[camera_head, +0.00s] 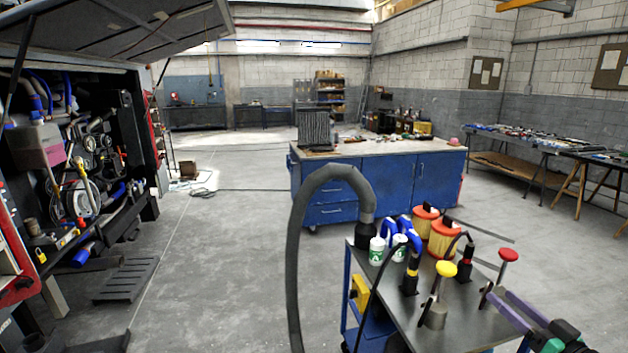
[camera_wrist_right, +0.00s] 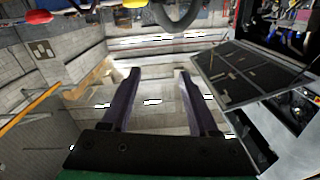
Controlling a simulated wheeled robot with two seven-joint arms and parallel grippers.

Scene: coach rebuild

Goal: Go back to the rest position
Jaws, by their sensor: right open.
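My right gripper (camera_head: 501,296) is at the lower right of the head view, over the right end of the trolley's top. Its two purple fingers point up and to the left. In the right wrist view the gripper (camera_wrist_right: 160,82) shows its fingers wide apart with nothing between them. That view looks upside down into the hall. My left gripper is not in the head view.
A trolley (camera_head: 460,325) close in front carries orange filters (camera_head: 443,238), bottles, a grey hose (camera_head: 294,250) and yellow and red knobs. A blue workbench (camera_head: 416,180) stands behind. An open engine bay (camera_head: 85,150) is at left. The middle floor (camera_head: 220,270) is clear.

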